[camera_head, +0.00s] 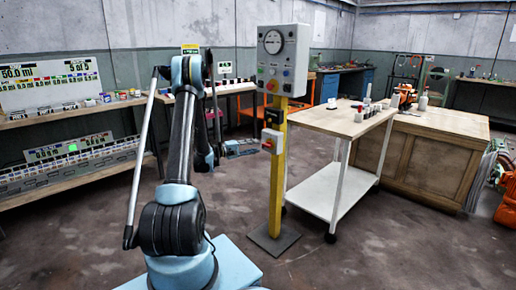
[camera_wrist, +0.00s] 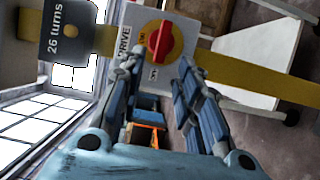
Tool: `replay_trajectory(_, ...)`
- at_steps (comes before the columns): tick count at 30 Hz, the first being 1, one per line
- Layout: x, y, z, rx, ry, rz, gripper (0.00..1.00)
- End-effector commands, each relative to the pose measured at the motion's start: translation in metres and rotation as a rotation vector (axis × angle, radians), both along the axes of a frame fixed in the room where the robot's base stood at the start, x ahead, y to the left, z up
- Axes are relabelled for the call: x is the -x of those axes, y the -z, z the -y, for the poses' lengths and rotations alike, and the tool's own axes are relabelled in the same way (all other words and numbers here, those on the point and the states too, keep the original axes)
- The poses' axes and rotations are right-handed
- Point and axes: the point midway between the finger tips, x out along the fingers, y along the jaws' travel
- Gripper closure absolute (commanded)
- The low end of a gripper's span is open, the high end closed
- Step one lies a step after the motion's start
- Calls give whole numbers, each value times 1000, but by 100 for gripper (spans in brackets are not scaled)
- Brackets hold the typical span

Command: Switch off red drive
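The red drive switch is a red rotary knob (camera_wrist: 161,41) on a yellow disc, on the front of a pale box (camera_wrist: 136,17) marked "DRIVE". The wrist view is turned sideways; small marks beside the disc are too small to read surely. My gripper (camera_wrist: 159,66) is open and empty, its two blue fingers apart, with the knob showing beyond and between their tips. In the head view my gripper (camera_head: 240,148) is just left of the switch box. I see no clear contact.
A dark box marked "26 turns" (camera_wrist: 67,32) sits above the switch on the yellow post (camera_head: 277,190). A grey control panel (camera_head: 283,60) tops the post. A wheeled trolley (camera_head: 325,120) stands close on the right. Shelves (camera_head: 75,117) are at left.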

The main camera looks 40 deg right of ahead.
Motion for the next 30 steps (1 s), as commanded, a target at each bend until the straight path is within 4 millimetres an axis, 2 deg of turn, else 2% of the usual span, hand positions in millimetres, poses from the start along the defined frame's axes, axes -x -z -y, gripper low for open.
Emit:
replay_trajectory(1,-4,0,-11,0,-4,0,68)
replay_trajectory(6,-14,1,-41,0,-3,0,68)
replay_trajectory(12,-21,1,-65,0,-2,-1,68)
replay_trajectory(18,-23,2,-73,0,0,-1,68)
replay_trajectory(30,-23,1,-73,0,0,0,68)
